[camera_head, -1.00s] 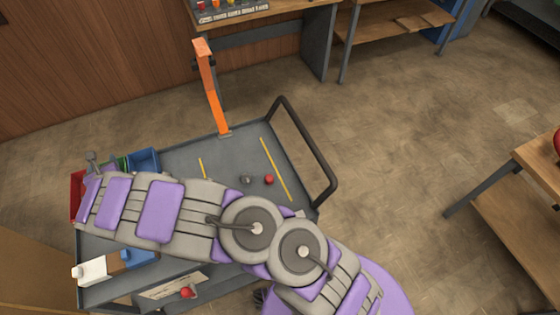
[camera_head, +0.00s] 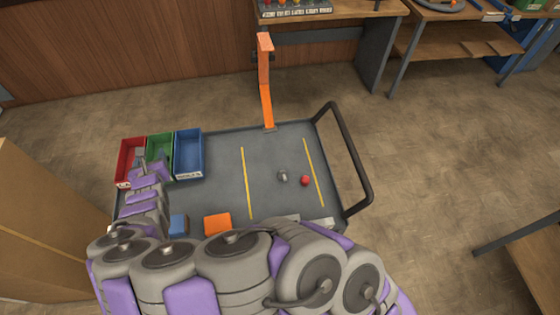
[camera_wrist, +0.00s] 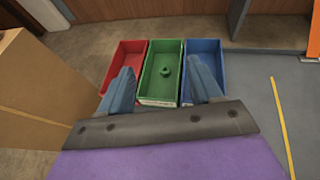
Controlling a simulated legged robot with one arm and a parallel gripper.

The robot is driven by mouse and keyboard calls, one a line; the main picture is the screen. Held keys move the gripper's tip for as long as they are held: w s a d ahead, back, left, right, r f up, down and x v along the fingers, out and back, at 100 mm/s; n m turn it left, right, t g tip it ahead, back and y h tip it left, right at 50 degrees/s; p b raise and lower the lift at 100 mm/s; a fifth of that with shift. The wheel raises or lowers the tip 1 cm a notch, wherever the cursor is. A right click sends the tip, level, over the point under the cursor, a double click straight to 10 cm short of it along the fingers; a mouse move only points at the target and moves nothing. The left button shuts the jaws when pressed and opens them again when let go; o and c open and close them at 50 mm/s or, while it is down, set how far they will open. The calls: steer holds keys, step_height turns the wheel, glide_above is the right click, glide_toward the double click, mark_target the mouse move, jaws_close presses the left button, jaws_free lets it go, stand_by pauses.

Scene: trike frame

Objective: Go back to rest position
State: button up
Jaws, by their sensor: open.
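My gripper (camera_wrist: 160,92) is open and empty in the wrist view, its two blue-grey fingers spread apart. It points toward three bins in a row: a red bin (camera_wrist: 112,64), a green bin (camera_wrist: 161,55) and a blue bin (camera_wrist: 212,53). A small dark green ringed part (camera_wrist: 165,72) lies in the green bin. In the head view my arm bends along the cart's near side, and its end reaches up at the front of the green bin (camera_head: 160,150). The fingertips are hard to make out there.
The grey cart (camera_head: 215,190) has a black handle (camera_head: 348,150) at its right and an orange upright (camera_head: 266,90) at its back. A red knob (camera_head: 305,181) and a grey part (camera_head: 283,176) lie on it. A cardboard box (camera_head: 45,215) stands left. Open floor (camera_head: 440,150) lies right.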

steer(key=shift+s+d+r, duration=0.5)
steer(key=shift+s+d, duration=0.15)
steer(key=shift+d, duration=0.1)
steer(key=shift+a+f, duration=0.1)
steer(key=shift+a, duration=0.1)
